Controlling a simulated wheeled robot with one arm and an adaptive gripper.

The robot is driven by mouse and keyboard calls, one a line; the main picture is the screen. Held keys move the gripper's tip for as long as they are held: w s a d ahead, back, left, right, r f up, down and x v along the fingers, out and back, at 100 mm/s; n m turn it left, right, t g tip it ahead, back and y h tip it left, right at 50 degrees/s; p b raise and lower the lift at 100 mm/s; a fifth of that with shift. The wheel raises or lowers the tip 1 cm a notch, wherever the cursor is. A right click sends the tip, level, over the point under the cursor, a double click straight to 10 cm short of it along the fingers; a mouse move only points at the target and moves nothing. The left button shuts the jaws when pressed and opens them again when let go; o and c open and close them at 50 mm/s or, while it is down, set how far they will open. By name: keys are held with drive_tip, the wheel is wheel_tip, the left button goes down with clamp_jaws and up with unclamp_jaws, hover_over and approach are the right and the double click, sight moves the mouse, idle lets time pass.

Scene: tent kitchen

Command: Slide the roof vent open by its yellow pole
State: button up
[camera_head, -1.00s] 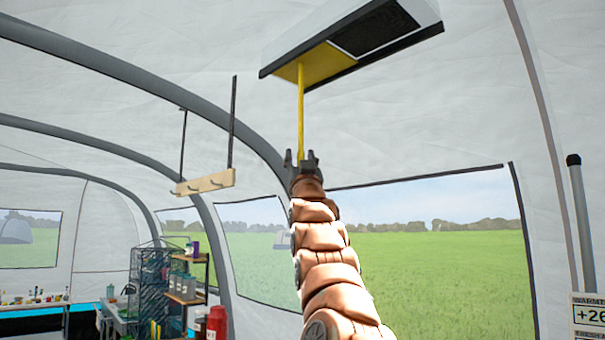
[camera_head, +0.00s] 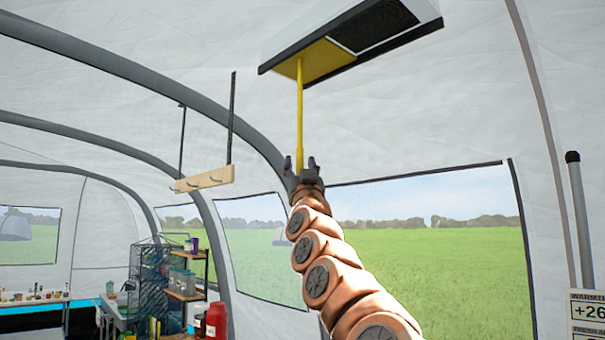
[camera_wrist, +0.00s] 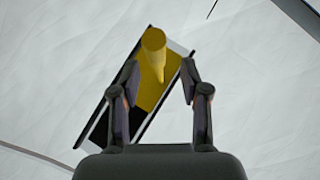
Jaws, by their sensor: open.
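The roof vent (camera_head: 350,41) is a white, dark-edged housing on the tent ceiling at the top of the head view, with a dark mesh part and a yellow panel (camera_head: 318,62). The yellow pole (camera_head: 300,108) hangs down from the panel. My gripper (camera_head: 300,163) points up, open, at the pole's lower end. In the wrist view the pole (camera_wrist: 155,55) shows end-on, between and beyond the two fingertips (camera_wrist: 160,75). I see no finger touching it. The wrist view also shows the vent's yellow panel (camera_wrist: 155,92) behind the pole.
A wooden peg rail (camera_head: 205,179) hangs from dark straps to the left. A shelf rack (camera_head: 185,280) with containers and a red canister (camera_head: 217,321) stand lower left. A grey pole (camera_head: 580,215) stands at the right. The air around my gripper is clear.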

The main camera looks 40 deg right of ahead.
drive_tip(key=shift+v, duration=1.3)
